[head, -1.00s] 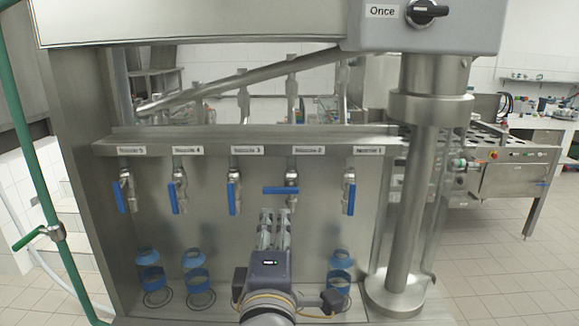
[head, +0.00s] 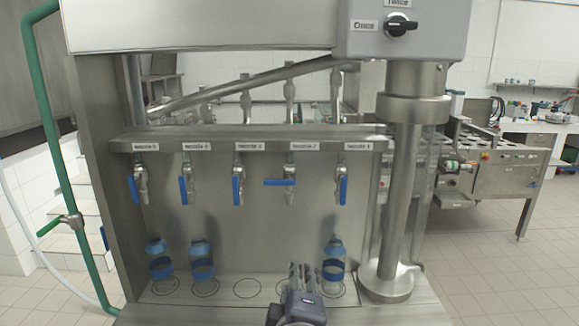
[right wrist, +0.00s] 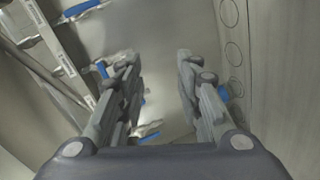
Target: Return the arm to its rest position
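My right gripper (head: 301,268) is at the bottom centre of the head view, in front of the filler panel. In the right wrist view its two fingers (right wrist: 155,65) stand wide apart with nothing between them. The filler has a row of nozzles with blue handles. The Nozzle 2 handle (head: 280,182) lies horizontal; the others, such as the Nozzle 1 handle (head: 342,189), hang upright. Blue bottles (head: 159,258) (head: 201,260) stand at the left of the base, and another bottle (head: 334,260) stands right of the gripper. My left gripper is out of view.
A thick steel column (head: 402,200) stands right of the nozzles. A green pipe (head: 66,175) runs down the left side. A grey control box (head: 425,28) with a black knob hangs above. A steel machine (head: 500,170) stands at the right, with open tiled floor before it.

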